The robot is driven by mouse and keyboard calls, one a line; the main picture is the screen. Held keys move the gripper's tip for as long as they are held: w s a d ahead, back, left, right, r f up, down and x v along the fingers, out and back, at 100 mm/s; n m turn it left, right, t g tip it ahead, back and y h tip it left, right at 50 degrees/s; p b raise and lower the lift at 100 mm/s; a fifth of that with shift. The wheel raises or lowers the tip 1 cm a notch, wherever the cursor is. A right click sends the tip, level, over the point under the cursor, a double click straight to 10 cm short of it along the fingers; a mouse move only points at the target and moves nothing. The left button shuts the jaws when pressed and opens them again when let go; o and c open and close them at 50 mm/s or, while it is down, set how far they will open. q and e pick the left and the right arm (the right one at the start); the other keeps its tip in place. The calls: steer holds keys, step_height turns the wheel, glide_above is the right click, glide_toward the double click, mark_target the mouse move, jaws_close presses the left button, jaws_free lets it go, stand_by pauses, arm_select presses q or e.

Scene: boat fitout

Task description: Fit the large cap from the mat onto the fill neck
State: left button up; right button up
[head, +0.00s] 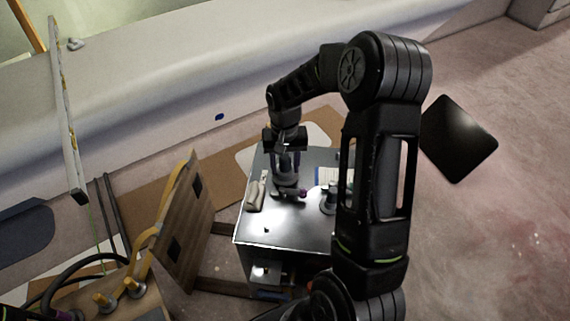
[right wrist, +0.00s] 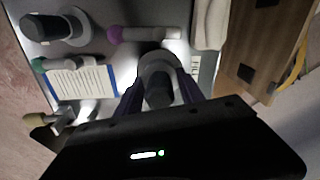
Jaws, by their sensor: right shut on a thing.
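My right gripper (head: 285,165) points down over the metal cabinet top (head: 282,230). It is shut on a grey round piece with a dark post, which I take to be the large cap; it shows between the fingers in the right wrist view (right wrist: 158,72). I cannot tell whether this piece touches the surface. A similar dark post on a pale round base (right wrist: 62,27) stands apart on the same top; it also shows in the head view (head: 327,203). I cannot tell if it is the fill neck. No mat is clearly recognisable. My left gripper is out of view.
A purple-ended rod (right wrist: 140,34), a pale block (head: 255,196) and a blue-edged lined sheet (right wrist: 82,82) lie close by. A wooden panel (head: 178,225) leans left of the cabinet. The pale hull (head: 170,105) runs behind. A black square (head: 458,138) lies on the floor.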

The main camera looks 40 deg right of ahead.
steer(key=shift+f+b, duration=0.4)
steer(key=shift+f, duration=0.2)
stand_by(0.3)
steer(key=o, duration=1.5)
steer(key=shift+o, duration=0.6)
steer(key=o, duration=0.5)
steer(key=shift+r, duration=0.15)
